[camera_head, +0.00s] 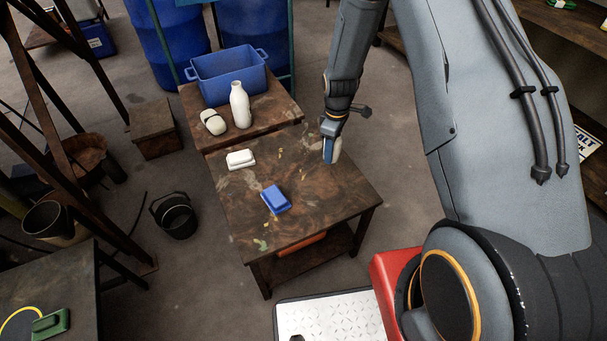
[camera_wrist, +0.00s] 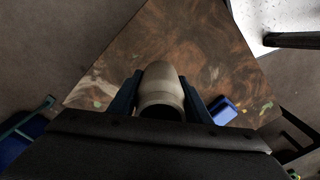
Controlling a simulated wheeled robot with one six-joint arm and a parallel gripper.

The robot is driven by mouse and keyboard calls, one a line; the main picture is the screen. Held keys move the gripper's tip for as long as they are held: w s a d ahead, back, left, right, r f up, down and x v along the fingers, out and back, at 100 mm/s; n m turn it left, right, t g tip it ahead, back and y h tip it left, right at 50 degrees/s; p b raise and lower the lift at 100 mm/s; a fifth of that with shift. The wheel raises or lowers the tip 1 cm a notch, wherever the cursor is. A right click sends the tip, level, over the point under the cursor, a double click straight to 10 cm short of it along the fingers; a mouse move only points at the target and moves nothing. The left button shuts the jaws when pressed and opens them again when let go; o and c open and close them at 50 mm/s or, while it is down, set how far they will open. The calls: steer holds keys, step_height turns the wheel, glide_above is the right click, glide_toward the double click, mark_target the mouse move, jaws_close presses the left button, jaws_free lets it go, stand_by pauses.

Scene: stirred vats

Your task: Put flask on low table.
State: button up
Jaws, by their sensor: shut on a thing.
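My gripper (camera_head: 329,148) is shut on a pale, rounded flask (camera_head: 336,151). In the wrist view the flask (camera_wrist: 162,84) sits between the two dark blue fingers of my gripper (camera_wrist: 161,98), its dark round opening facing the camera. The flask is at the back right part of the brown wooden table (camera_head: 310,205), which also fills much of the wrist view (camera_wrist: 200,45). I cannot tell whether its base touches the tabletop.
On the table are a blue block (camera_head: 275,200) and a white block (camera_head: 240,159). A second wooden table (camera_head: 262,122) behind carries a blue crate (camera_head: 230,72), a white bottle (camera_head: 240,105) and a pale rounded thing (camera_head: 213,122). The table's right front is clear.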

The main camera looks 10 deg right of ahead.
step_height(320, 180, down, 9)
steer(key=shift+r+p, duration=0.1)
steer(key=shift+p, duration=0.55)
steer(key=o, duration=1.1)
steer(key=shift+c, duration=0.2)
